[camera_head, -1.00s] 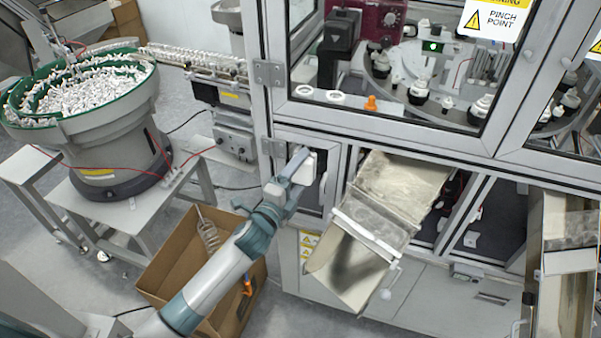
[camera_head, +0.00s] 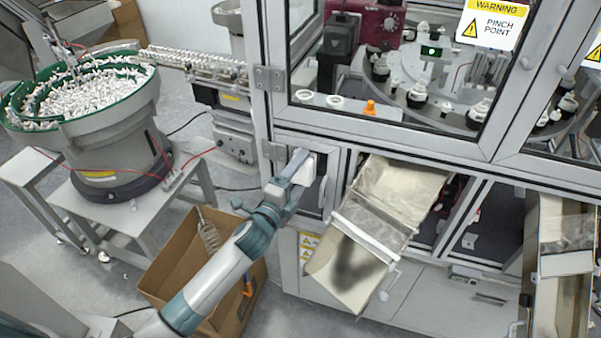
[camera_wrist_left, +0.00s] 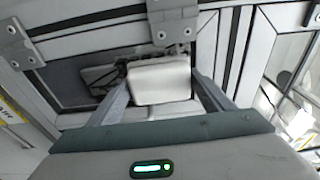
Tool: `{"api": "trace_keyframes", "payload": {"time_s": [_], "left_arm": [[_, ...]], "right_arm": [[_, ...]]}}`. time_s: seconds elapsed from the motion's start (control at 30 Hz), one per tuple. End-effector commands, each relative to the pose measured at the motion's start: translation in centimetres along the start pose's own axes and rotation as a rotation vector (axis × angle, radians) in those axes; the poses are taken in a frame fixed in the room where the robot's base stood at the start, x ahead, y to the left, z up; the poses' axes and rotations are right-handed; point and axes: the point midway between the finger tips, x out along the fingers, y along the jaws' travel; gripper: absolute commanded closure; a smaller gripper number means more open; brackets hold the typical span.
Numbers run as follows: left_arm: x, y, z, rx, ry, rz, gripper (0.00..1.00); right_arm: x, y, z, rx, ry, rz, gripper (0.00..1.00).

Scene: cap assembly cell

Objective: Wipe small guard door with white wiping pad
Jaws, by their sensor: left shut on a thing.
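The small guard door (camera_head: 321,208) is the framed panel with a dark window on the lower left of the machine. My left gripper (camera_head: 300,167) is in front of it, shut on the white wiping pad (camera_head: 306,172). In the left wrist view the pad (camera_wrist_left: 160,82) sits between the two fingers and hides part of the door behind it. I cannot tell whether the pad touches the door. My right gripper is in neither view.
An open cardboard box (camera_head: 183,254) stands on the floor below my left arm. A metal chute (camera_head: 352,262) slopes out just right of the door. A bowl feeder (camera_head: 100,150) stands at the left. Door hinges (camera_head: 270,78) stick out from the frame.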

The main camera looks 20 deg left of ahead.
Motion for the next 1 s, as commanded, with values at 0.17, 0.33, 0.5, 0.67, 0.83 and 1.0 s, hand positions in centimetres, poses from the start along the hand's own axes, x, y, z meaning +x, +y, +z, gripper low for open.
{"api": "trace_keyframes", "payload": {"time_s": [0.17, 0.33, 0.5, 0.67, 0.83, 1.0], "left_arm": [[0.2, -0.5, 0.1, 0.001, 0.001, -0.017, 0.44], [0.1, 0.6, 0.0, 0.002, 0.001, -0.015, 0.44], [-0.1, 1.6, 0.0, 0.001, 0.001, -0.010, 0.44], [-0.1, 1.9, 0.0, 0.001, 0.001, -0.007, 0.44], [-0.1, 1.9, 0.0, 0.001, 0.001, -0.006, 0.44], [-0.1, 2.2, 0.0, 0.001, 0.001, -0.005, 0.44]], "right_arm": [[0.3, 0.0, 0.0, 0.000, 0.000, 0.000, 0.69], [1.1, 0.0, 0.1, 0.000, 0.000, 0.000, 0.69], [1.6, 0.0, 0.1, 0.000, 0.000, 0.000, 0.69], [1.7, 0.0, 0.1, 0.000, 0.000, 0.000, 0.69], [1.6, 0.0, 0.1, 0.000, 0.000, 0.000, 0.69], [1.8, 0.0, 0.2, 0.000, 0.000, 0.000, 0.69]]}}
